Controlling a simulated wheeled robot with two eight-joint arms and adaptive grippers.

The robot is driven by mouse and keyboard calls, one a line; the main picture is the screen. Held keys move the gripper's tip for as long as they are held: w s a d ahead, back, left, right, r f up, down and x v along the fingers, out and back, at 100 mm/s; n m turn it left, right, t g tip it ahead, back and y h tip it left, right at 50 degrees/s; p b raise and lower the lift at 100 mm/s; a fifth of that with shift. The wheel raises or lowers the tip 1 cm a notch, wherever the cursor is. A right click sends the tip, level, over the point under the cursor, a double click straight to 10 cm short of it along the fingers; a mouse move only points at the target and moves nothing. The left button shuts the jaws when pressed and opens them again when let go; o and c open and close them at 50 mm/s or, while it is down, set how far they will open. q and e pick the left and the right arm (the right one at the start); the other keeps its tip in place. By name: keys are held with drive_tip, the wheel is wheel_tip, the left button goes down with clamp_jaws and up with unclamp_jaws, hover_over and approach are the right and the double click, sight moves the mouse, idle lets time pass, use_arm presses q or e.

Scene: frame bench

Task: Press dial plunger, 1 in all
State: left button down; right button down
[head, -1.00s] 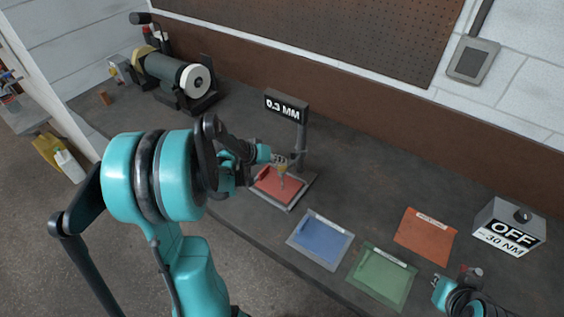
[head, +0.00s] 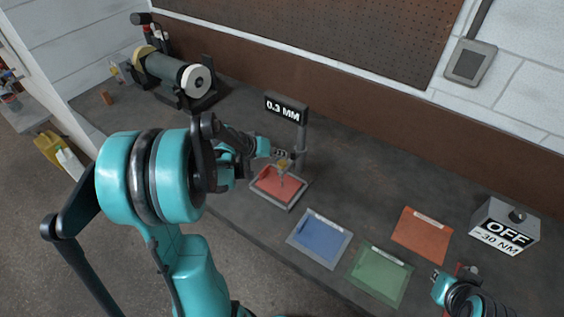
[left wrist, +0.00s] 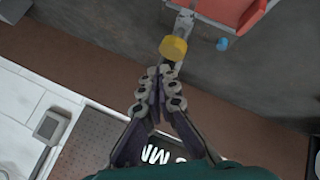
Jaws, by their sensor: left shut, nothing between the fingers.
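The dial gauge stand (head: 302,140) has a sign reading 0.3 MM and a red pad (head: 279,184) on its grey base. The plunger's yellow cap (head: 284,163) sits above the pad; it also shows in the left wrist view (left wrist: 173,48). My left gripper (head: 284,153) is shut and empty, its fingertips close by the cap. In the left wrist view the closed fingertips (left wrist: 160,75) lie just short of the cap; whether they touch it I cannot tell. My right gripper (head: 440,280) is at the lower right, its fingers too small to read.
Blue (head: 320,239), green (head: 380,275) and orange (head: 422,234) mats lie right of the stand. A grey box (head: 505,228) reading OFF, -30 NM stands at the far right. A bench grinder (head: 175,75) stands at the back left. The bench behind the mats is clear.

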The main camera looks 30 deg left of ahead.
use_arm(q)
drive_tip(key=shift+r+p, duration=1.6)
drive_tip(key=shift+r, duration=0.8)
drive_tip(key=shift+f, duration=0.1)
drive_tip(key=shift+d, duration=0.15)
drive_tip(key=s+d+f+m+y+b, duration=0.1)
drive_tip(key=s+d+f+m+b, duration=0.1)
drive_tip(key=s+d+f+b, duration=0.4)
drive_tip(key=s+d+f+m+g+y+b, duration=0.1)
drive_tip(key=s+d+f+m+y+b, duration=0.1)
drive_tip(key=s+d+f+b, duration=0.4)
drive_tip(key=s+d+b, duration=0.3)
drive_tip(key=s+b, duration=0.3)
drive_tip(key=shift+d+f+y, duration=0.3)
drive_tip(key=shift+f, duration=0.1)
